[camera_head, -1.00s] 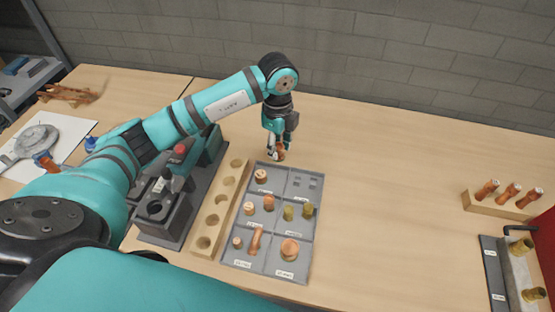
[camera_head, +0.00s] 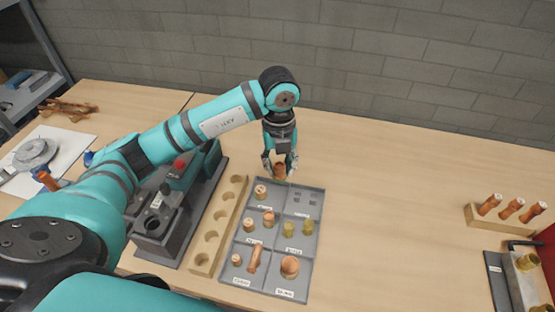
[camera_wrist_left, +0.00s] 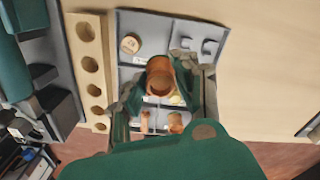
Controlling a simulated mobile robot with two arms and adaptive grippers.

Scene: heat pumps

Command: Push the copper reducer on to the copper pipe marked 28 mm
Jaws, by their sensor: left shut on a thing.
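My left gripper (camera_head: 280,168) is shut on a copper reducer (camera_head: 280,171), held above the far edge of the grey sorting tray (camera_head: 318,236). In the left wrist view the reducer (camera_wrist_left: 160,76) sits between the fingers with its open end showing. Several upright copper pipes stand in a wooden block (camera_head: 486,222) at the far right: a left one (camera_head: 490,205), a middle one (camera_head: 512,209) and a right one (camera_head: 533,212). Their markings are too small to read, so I cannot tell which is 28 mm. My right gripper is not in view.
The tray holds several copper and brass fittings. A wooden strip with holes (camera_head: 217,225) and a dark grey machine (camera_head: 177,215) stand left of it. A vise-like fixture (camera_head: 523,277) is at the right edge. The table between tray and pipe block is clear.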

